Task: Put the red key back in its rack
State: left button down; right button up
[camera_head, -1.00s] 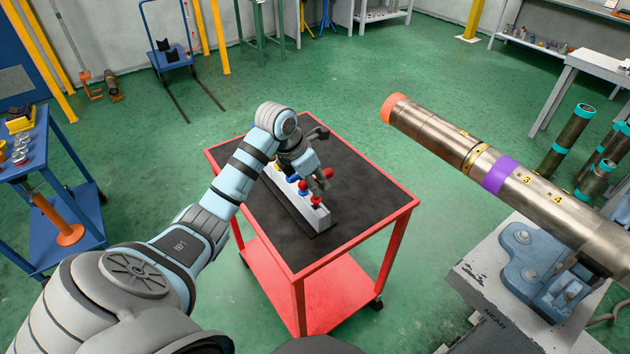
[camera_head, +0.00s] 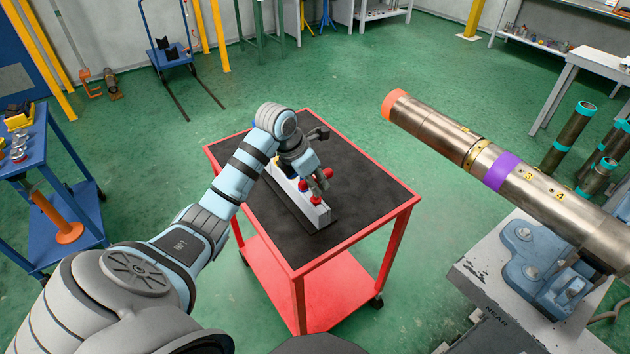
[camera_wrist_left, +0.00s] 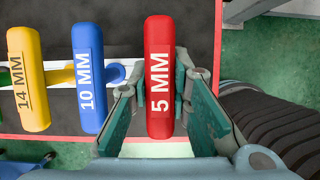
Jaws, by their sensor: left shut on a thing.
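The red key (camera_wrist_left: 159,80), marked 5 MM, stands between the fingers of my left gripper (camera_wrist_left: 165,100) in the left wrist view. My left gripper (camera_head: 320,183) is shut on it at the near end of the white rack (camera_head: 313,217) in the head view. Red parts of the key (camera_head: 316,201) show at the rack's near end. The key is lined up beside the blue 10 MM key (camera_wrist_left: 88,78) and the yellow 14 MM key (camera_wrist_left: 29,78). The gripper hides part of the rack; I cannot tell how deep the red key sits. My right gripper is out of view.
The rack stands on the black top of a red cart (camera_head: 375,205). The cart's right side is bare. A large steel pipe (camera_head: 440,135) in a blue vise (camera_head: 535,265) is at the right. A blue table (camera_head: 60,180) stands at the left.

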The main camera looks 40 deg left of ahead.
pick_arm(q)
jog(key=shift+s+f+b, duration=0.1)
jog(key=shift+f+b, duration=0.25)
jog(key=shift+f, duration=0.3)
dwell(0.9)
jog(key=c, duration=1.4)
grip_release()
jog(key=v, duration=1.2)
